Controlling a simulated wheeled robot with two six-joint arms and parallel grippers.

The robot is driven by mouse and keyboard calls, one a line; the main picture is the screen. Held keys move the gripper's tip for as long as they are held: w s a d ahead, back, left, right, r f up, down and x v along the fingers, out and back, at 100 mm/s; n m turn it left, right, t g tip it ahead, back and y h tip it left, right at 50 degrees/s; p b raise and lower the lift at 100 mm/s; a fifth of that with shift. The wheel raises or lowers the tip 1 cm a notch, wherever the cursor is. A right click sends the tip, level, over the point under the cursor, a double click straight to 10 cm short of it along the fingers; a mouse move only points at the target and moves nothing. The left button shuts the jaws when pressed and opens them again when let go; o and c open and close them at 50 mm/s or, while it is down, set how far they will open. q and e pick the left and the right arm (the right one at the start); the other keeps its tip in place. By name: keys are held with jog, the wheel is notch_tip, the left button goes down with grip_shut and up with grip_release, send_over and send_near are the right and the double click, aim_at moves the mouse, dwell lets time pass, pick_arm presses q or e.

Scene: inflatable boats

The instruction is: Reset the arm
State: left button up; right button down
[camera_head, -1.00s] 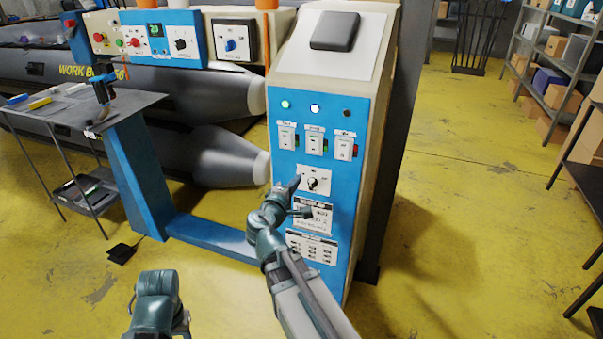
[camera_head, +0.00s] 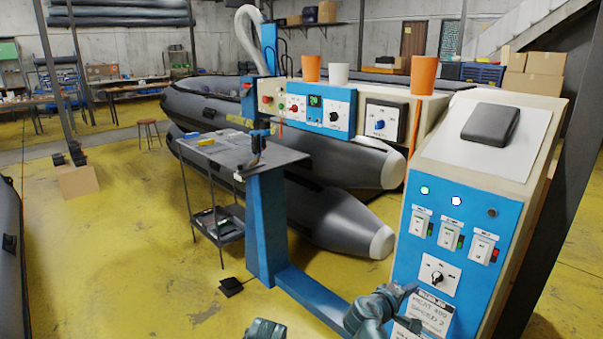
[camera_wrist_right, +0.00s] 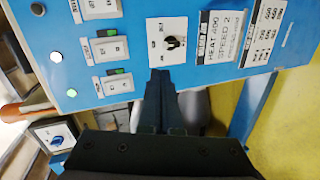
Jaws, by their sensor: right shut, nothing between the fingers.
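My right gripper (camera_head: 408,290) is shut and empty at the lower edge of the head view, just below and left of the black rotary knob (camera_head: 437,277) on the blue control panel (camera_head: 405,262). In the right wrist view its closed dark fingers (camera_wrist_right: 161,82) point at the panel near the knob (camera_wrist_right: 172,43); I cannot tell whether they touch it. Part of my left arm (camera_head: 265,329) shows at the bottom edge, but its gripper is out of view.
The panel has lit lamps and several switches. A "HEAT 400 SPEED 2" label (camera_head: 432,312) sits below the knob. A side table (camera_head: 215,148) with tools and grey inflatable boat tubes (camera_head: 335,215) stand left. A black foot pedal (camera_head: 230,287) lies on open yellow floor.

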jog(key=s+a+f+g+y+p, duration=0.2)
jog(key=s+a, duration=0.3)
jog(key=a, duration=0.3)
jog(key=s+a+f+m+g+y+p, duration=0.1)
jog(key=s+a+f+g+y+p, duration=0.1)
jog(key=a, duration=0.7)
jog(key=s+a+f+m+g+y+p, duration=0.1)
jog(key=s+a+g+y+p, duration=0.3)
jog(key=s+a, duration=0.5)
jog(key=shift+s+f+g+y, duration=0.45)
jog(key=shift+s+g+y, duration=0.15)
jog(key=shift+y, duration=0.6)
